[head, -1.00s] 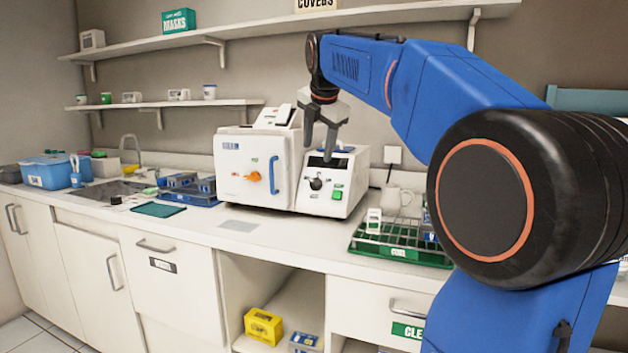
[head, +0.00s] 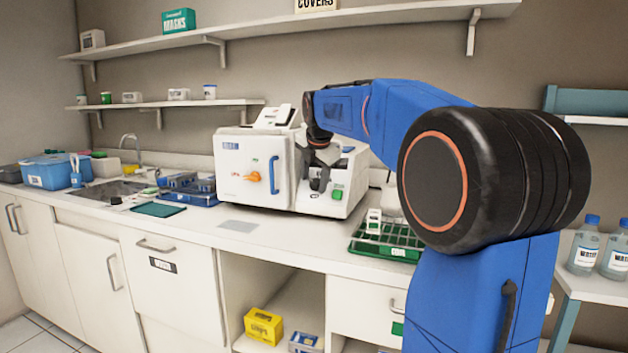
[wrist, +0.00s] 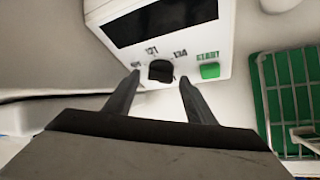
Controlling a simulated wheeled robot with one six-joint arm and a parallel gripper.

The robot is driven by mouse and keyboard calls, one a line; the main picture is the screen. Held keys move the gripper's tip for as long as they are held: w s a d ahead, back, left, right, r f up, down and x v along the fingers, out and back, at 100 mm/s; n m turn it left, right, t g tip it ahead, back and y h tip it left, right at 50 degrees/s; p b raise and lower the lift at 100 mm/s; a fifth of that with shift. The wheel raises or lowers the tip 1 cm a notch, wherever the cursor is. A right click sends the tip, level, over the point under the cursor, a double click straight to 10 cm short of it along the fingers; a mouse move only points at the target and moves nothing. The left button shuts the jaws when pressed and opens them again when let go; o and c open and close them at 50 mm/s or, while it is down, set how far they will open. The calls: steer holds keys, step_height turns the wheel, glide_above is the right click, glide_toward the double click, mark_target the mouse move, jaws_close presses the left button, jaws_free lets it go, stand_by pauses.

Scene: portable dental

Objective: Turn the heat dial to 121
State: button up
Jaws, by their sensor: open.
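The heat dial (wrist: 161,70) is a black knob on the white front panel of the sterilizer (head: 300,198). In the wrist view the mark 121 is above it and 134 is to its upper right; another mark at its left is blurred. I cannot tell which mark the knob points to. My gripper (wrist: 159,78) is open, with one fingertip to the left of the dial and one to the right, both apart from it. In the head view my gripper (head: 320,180) is in front of the panel and largely hides the dial.
A green START button (wrist: 210,71) is close to the right fingertip. A dark display (wrist: 160,20) is above the dial. A green rack (head: 400,245) stands on the counter at right.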

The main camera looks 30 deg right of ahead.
steer(key=c, duration=1)
steer(key=shift+c, duration=0.2)
steer(key=m+t, duration=0.2)
steer(key=m, duration=0.1)
steer(key=m+t, duration=0.1)
steer(key=shift+s+d+f, duration=0.1)
steer(key=shift+s+f, duration=0.05)
steer(key=shift+s, duration=0.15)
steer(key=m+t, duration=0.1)
steer(key=m, duration=0.1)
steer(key=m+t, duration=0.2)
steer(key=m, duration=0.1)
steer(key=shift+f+m+h, duration=0.25)
steer(key=shift+m+h, duration=0.05)
steer(key=shift+h, duration=0.1)
